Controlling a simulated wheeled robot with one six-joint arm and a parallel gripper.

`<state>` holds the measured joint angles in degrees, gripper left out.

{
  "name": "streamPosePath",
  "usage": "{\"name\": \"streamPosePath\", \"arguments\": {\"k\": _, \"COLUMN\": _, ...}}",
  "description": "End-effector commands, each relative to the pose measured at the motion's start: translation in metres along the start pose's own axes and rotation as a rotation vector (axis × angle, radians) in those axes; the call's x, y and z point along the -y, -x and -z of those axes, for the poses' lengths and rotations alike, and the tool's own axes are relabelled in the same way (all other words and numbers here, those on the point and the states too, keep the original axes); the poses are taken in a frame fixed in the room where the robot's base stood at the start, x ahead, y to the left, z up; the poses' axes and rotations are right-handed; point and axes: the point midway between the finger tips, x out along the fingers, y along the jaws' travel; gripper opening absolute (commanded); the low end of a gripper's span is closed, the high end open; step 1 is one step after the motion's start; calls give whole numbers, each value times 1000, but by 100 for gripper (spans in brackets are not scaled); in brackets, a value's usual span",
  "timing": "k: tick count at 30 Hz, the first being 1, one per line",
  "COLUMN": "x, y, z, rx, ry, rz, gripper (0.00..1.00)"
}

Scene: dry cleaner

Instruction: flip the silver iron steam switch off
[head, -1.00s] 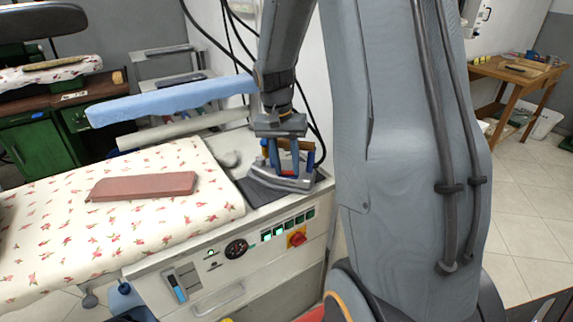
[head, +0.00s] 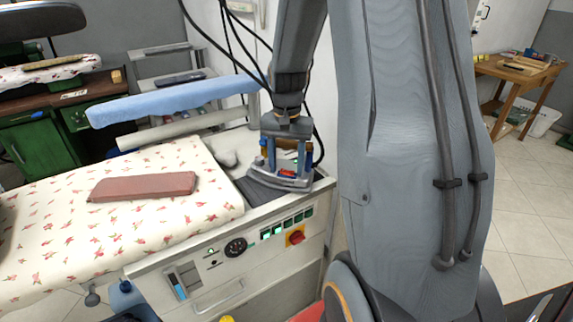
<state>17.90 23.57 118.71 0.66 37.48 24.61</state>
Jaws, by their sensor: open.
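The silver iron (head: 296,185) sits on a dark rest pad (head: 262,192) at the right end of the pressing table. A small red part (head: 287,173) shows low on the iron's body. I cannot tell for sure whether it is the steam switch, nor its setting. The iron's brown handle (head: 265,145) is mostly hidden behind my gripper. My gripper (head: 288,160) is open and points down over the iron, its blue-sided fingers apart around the handle area. I cannot tell whether they touch the iron.
The pressing table's flowered cover (head: 130,235) holds a reddish-brown pad (head: 143,186). A front panel carries lit green switches (head: 285,226) and a red rotary knob (head: 295,237). A blue padded arm (head: 170,100) stands behind. Black cables hang beside my arm.

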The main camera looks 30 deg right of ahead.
Motion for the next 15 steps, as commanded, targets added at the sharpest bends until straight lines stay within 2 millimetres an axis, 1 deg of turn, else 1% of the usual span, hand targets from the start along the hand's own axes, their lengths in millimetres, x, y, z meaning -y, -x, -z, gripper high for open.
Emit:
{"name": "streamPosePath", "arguments": {"k": 5, "x": 0, "y": 6, "z": 0, "rx": -1, "ry": 0, "rz": 0, "gripper": 50}}
{"name": "streamPosePath", "arguments": {"k": 8, "x": 0, "y": 19, "z": 1, "rx": -3, "ry": 0, "rz": 1, "gripper": 50}}
{"name": "streamPosePath", "arguments": {"k": 15, "x": 1, "y": 58, "z": 1, "rx": -4, "ry": 0, "rz": 2, "gripper": 50}}
